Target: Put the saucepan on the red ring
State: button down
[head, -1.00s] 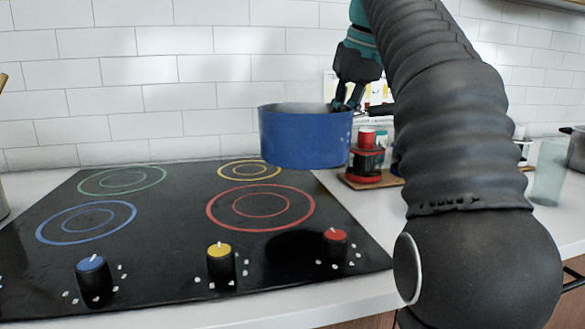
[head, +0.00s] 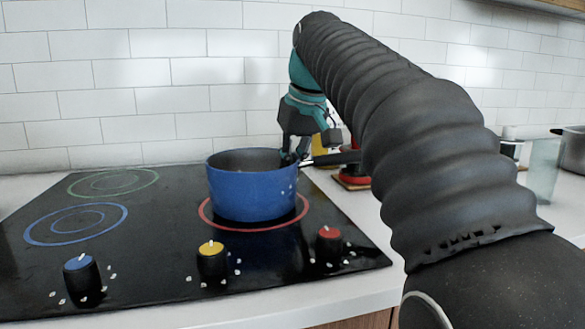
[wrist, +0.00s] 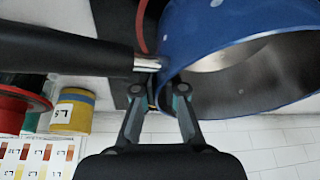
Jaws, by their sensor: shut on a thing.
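The blue saucepan (head: 252,187) is upright over the red ring (head: 284,224) on the black cooktop in the head view. Parts of the ring show at its left, front and right; the rest is hidden. I cannot tell whether the pan's base touches the cooktop. My gripper (head: 296,157) is shut on the saucepan at the handle side, where the dark handle (head: 335,158) points right. The wrist view shows the fingertips (wrist: 159,92) at the rim beside the handle's metal root, with the saucepan (wrist: 240,50) at right.
The green ring (head: 112,183) and blue ring (head: 76,224) are bare at left. Blue, yellow and red knobs (head: 329,244) line the front edge. A red and a yellow container (wrist: 72,110) stand right of the cooktop, and a glass (head: 545,168) stands farther right.

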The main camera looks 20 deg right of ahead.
aim_at(306, 158)
dwell(0.3)
jog(key=c, duration=1.3)
grip_release()
jog(key=shift+f, duration=0.1)
jog(key=shift+o, duration=0.2)
jog(key=p+v, duration=0.1)
jog(key=v, duration=1)
jog(key=shift+d+r, duration=0.1)
jog(key=shift+r, duration=0.25)
jog(key=shift+s+r, duration=0.15)
jog(key=shift+r, duration=0.1)
